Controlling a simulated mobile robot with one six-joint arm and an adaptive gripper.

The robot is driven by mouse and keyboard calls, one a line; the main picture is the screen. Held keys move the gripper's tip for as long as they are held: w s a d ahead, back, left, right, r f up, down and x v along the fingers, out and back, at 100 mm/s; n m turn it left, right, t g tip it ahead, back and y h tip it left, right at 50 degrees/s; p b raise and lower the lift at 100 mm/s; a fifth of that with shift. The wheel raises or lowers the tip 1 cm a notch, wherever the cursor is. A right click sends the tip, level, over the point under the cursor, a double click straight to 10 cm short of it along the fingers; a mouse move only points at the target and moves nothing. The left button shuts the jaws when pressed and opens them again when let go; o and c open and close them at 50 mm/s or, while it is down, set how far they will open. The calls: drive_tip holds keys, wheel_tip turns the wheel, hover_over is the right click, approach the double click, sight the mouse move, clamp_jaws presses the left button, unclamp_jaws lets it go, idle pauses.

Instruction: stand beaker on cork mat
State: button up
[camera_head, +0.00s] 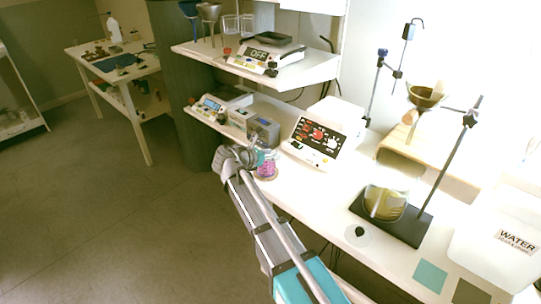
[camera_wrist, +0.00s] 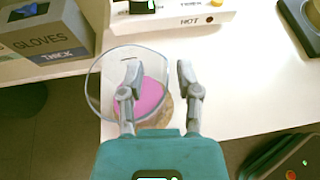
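A clear glass beaker with pink contents (camera_head: 265,166) is at the left edge of the white bench in the head view. In the wrist view the beaker (camera_wrist: 103,88) is seen from above, its pink contents (camera_wrist: 152,97) between my fingers. A tan-brown patch, apparently the cork mat (camera_wrist: 167,112), shows under the beaker's right side; most of it is hidden. My gripper (camera_wrist: 160,80) is open. Its left finger overlaps the beaker in the picture and its right finger is just right of the glass; contact cannot be told. My gripper (camera_head: 247,156) also shows beside the beaker in the head view.
A white device with red knobs (camera_head: 317,139) stands just behind the beaker. A glove box (camera_wrist: 45,38) is at the left in the wrist view. A stand with a black base (camera_head: 398,222) is at the right.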

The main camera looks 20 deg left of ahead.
drive_tip(key=shift+r, duration=0.2)
drive_tip(key=shift+s+a+r+p, duration=0.1)
drive_tip(key=shift+s+a+p, duration=0.05)
drive_tip(key=shift+s+p, duration=0.15)
drive_tip(key=p+v, duration=0.4)
drive_tip(key=v, duration=0.7)
